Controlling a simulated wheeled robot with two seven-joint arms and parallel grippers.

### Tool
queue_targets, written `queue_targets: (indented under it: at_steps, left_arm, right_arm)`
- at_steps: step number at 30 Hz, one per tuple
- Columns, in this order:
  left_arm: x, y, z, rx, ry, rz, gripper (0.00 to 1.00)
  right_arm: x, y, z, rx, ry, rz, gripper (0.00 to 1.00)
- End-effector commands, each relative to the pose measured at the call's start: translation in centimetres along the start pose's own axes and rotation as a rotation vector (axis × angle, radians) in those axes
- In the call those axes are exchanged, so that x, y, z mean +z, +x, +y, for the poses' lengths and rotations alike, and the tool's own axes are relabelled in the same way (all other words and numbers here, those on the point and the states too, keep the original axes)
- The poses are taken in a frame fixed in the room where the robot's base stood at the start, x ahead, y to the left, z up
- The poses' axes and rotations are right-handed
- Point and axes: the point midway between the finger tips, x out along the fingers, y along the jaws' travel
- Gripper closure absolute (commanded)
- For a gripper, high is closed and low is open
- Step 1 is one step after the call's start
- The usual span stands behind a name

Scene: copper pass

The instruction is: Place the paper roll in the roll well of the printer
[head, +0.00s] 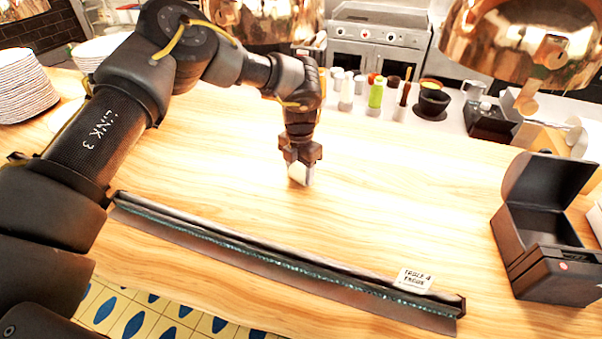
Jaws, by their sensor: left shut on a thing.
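My left gripper (300,179) points down over the middle of the wooden counter. It is shut on a small white paper roll (297,172), which is partly hidden by the fingers. I cannot tell whether the roll touches the counter. The black printer (553,272) stands at the right edge of the view, well to the right of the gripper. Its lid (551,183) is raised, and the roll well (543,223) is open to view. I see no roll in the visible part of the well. My right gripper is not in view.
A long dark rail (270,252) with a small card (413,279) lies along the counter's near side. White plates (22,88) are stacked at the left. Copper lamps (535,45) hang above. Bottles (376,93) and a dark bowl (432,98) stand behind. The counter between gripper and printer is clear.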

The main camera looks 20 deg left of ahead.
Motion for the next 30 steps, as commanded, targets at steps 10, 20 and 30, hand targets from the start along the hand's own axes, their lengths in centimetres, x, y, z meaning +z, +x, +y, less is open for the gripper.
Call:
queue_targets:
  at_steps: [10, 20, 30]
  left_arm:
    - [0.1, -0.7, 0.0, 0.000, 0.000, -0.003, 0.75]
    - [-1.7, -7.2, -3.4, 0.000, 0.005, -0.007, 0.75]
    - [-5.2, -11.4, -9.9, 0.000, 0.003, -0.002, 0.75]
  right_arm:
    - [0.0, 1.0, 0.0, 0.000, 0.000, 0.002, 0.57]
    - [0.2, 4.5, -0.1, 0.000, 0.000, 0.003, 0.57]
    - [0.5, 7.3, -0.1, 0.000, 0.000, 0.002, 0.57]
